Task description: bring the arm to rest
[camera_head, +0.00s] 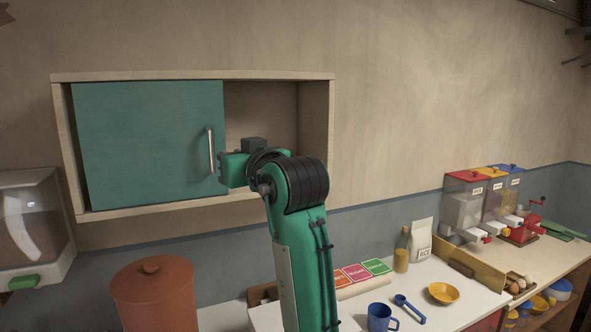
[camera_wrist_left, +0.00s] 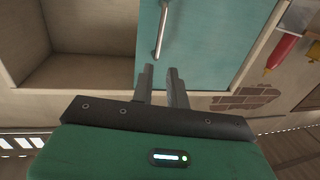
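My left arm (camera_head: 302,255) rises from the bottom middle of the head view and bends at a black joint in front of the wall cabinet (camera_head: 318,130). My left gripper (camera_wrist_left: 161,72) has its two grey fingers apart with nothing between them. The cabinet's teal door (camera_head: 140,140) covers the left part, and the right part stands open. The door's metal handle (camera_head: 211,152) is just left of the gripper body. In the wrist view the handle (camera_wrist_left: 161,28) lies beyond the fingertips, apparently clear of them. My right gripper is not in view.
Below are a terracotta canister (camera_head: 153,295), a blue mug (camera_head: 380,317), a blue scoop (camera_head: 408,308) and a yellow bowl (camera_head: 443,293). A bottle (camera_head: 402,252) and a white bag (camera_head: 421,240) stand by the wall. Dispensers (camera_head: 465,205) stand at right, another (camera_head: 35,225) at left.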

